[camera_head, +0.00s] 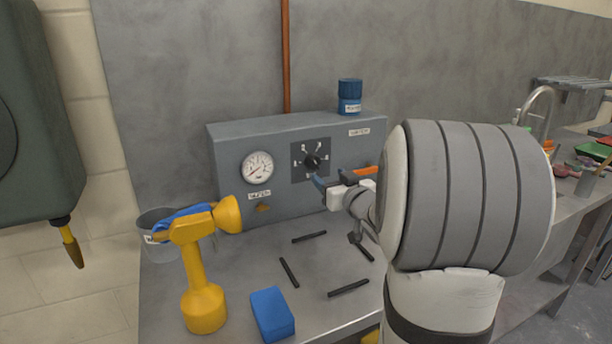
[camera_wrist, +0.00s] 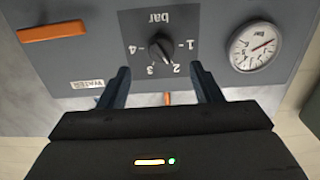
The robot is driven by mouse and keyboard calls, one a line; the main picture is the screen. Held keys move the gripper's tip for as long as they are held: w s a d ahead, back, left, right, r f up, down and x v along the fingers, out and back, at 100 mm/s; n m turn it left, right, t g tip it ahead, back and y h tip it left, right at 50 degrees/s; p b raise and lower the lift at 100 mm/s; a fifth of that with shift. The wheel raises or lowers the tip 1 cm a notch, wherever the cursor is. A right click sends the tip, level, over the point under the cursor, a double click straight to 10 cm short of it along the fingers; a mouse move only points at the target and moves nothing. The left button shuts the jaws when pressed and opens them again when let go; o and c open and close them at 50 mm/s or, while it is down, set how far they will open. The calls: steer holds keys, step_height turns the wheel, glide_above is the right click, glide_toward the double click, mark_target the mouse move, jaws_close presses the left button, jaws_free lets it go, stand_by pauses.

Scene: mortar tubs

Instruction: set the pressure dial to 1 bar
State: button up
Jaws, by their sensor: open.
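The pressure dial is a black knob (camera_head: 312,161) on a dark square plate on the front of a grey control box (camera_head: 230,165). In the wrist view the knob (camera_wrist: 161,48) appears upside down, with marks 1 to 4 and "bar" around it. Its pointer seems to face the side of 2 and 3; I cannot tell exactly. My gripper (camera_head: 329,181) is open and empty, in front of the box, close to the knob. In the wrist view its fingertips (camera_wrist: 160,72) are on either side of the knob's line, apparently short of it.
A round white gauge (camera_head: 257,167) is left of the dial; an orange handle (camera_wrist: 52,31) is on its other side. A blue container (camera_head: 350,97) stands on top.

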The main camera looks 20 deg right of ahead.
mark_target(317, 166)
steer(key=w, duration=0.7)
steer(key=shift+w+a, duration=0.15)
steer(key=shift+w, duration=0.2)
steer(key=c, duration=1)
